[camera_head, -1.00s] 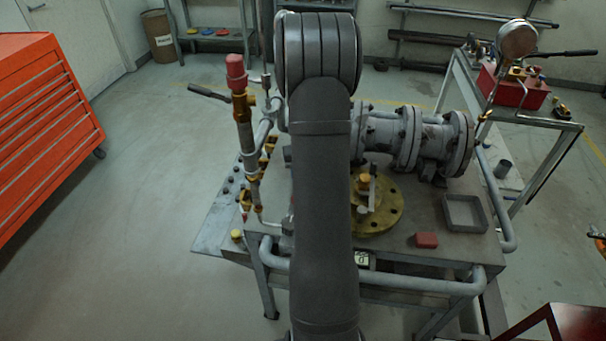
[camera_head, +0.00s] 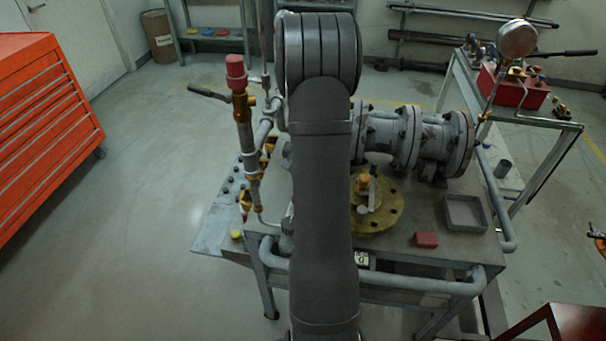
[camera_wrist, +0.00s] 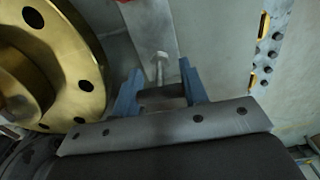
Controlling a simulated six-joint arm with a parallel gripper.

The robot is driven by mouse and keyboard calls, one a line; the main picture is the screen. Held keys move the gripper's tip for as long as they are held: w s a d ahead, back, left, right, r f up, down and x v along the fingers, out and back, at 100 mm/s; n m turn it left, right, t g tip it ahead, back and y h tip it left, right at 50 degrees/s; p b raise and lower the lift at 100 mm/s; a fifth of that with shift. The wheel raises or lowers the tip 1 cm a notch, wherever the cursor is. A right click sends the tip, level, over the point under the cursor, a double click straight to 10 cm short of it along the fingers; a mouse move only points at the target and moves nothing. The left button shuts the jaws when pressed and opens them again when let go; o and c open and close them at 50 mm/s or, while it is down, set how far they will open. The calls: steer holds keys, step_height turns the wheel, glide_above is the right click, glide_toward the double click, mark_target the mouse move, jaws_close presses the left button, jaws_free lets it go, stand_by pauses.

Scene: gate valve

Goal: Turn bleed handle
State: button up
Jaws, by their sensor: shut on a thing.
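In the wrist view, my gripper (camera_wrist: 160,90) has two blue fingers close around a small pale grey T-shaped piece (camera_wrist: 160,66), which looks like the bleed handle. The fingers are shut on it, with its end showing beyond them. The contact itself is partly hidden by the dark gripper body. In the head view, my arm covers the gripper and the handle. The grey valve body (camera_head: 407,135) lies on the bench to the right of my arm. A brass flange (camera_head: 385,212) lies in front of it and fills the left of the wrist view (camera_wrist: 83,60).
A upright pipe with a red cap (camera_head: 236,75) and a dark lever (camera_head: 207,92) stands left of my arm. A grey tray (camera_head: 465,212) and a red block (camera_head: 426,240) lie on the bench's right. An orange cabinet (camera_head: 45,130) stands far left. Open floor lies between.

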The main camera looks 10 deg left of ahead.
steer(key=o, duration=1)
step_height(320, 180, up, 18)
steer(key=shift+f, duration=0.25)
step_height(320, 180, down, 18)
steer(key=shift+r, duration=0.25)
steer(key=shift+r, duration=0.1)
stand_by(0.4)
